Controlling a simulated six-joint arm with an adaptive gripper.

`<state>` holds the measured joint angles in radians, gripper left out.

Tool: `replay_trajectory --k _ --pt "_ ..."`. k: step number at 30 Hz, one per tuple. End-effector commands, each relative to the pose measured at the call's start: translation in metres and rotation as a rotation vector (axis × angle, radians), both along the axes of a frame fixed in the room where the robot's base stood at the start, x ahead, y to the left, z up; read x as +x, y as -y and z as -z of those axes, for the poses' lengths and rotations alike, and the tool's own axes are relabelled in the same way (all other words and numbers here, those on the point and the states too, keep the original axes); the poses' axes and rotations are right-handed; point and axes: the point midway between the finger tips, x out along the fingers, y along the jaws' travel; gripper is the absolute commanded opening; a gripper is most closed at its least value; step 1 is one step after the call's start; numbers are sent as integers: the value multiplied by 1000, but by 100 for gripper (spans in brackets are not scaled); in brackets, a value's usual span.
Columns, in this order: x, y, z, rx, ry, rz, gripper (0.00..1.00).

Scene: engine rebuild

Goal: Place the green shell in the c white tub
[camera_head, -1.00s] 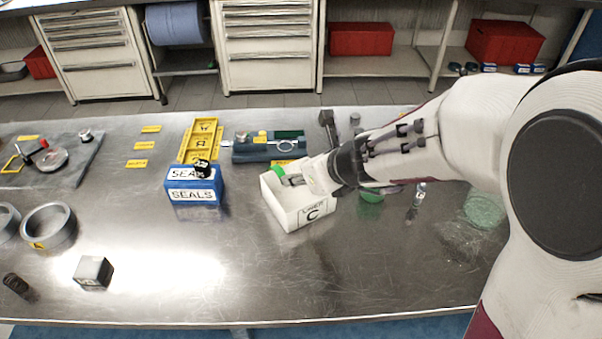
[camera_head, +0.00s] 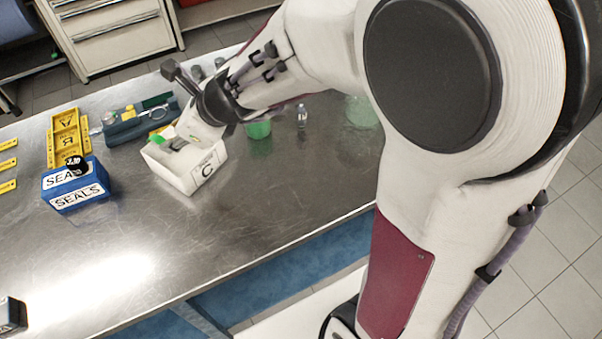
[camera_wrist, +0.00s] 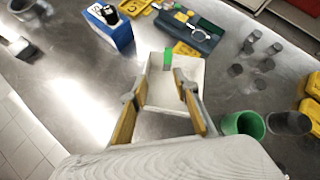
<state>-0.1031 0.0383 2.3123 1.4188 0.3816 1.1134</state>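The white tub marked C (camera_head: 203,172) stands on the bench, and its pale interior shows in the wrist view (camera_wrist: 165,125). A small green piece, seemingly the green shell (camera_head: 157,139), is at the tub's far left side; it also shows in the wrist view (camera_wrist: 168,56), upright at the far wall. My gripper (camera_head: 178,143) is over the tub, pointing into it. In the wrist view my gripper (camera_wrist: 164,78) has its fingers apart, with the green piece beyond the gap and no finger visibly pressing on it. The shell's lower part is hard to make out.
A blue SEALS box (camera_head: 76,187) and a yellow lettered tray (camera_head: 69,138) stand left of the tub. A dark blue tool holder (camera_head: 140,121) is behind. A green cup (camera_wrist: 243,124) and several dark cylinders stand right. The bench front is clear.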

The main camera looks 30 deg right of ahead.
Motion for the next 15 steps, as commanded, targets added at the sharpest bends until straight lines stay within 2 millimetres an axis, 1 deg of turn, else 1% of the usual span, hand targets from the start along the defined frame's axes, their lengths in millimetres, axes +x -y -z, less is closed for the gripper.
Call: replay_trajectory --k 1,6,11,15 --pt "-7 -1 -9 -37 37 -60 30" --pt "-38 -1 -32 -203 166 -309 30" --pt "-70 3 -47 -378 282 -546 30" --pt "-99 12 -55 -537 367 -747 30"
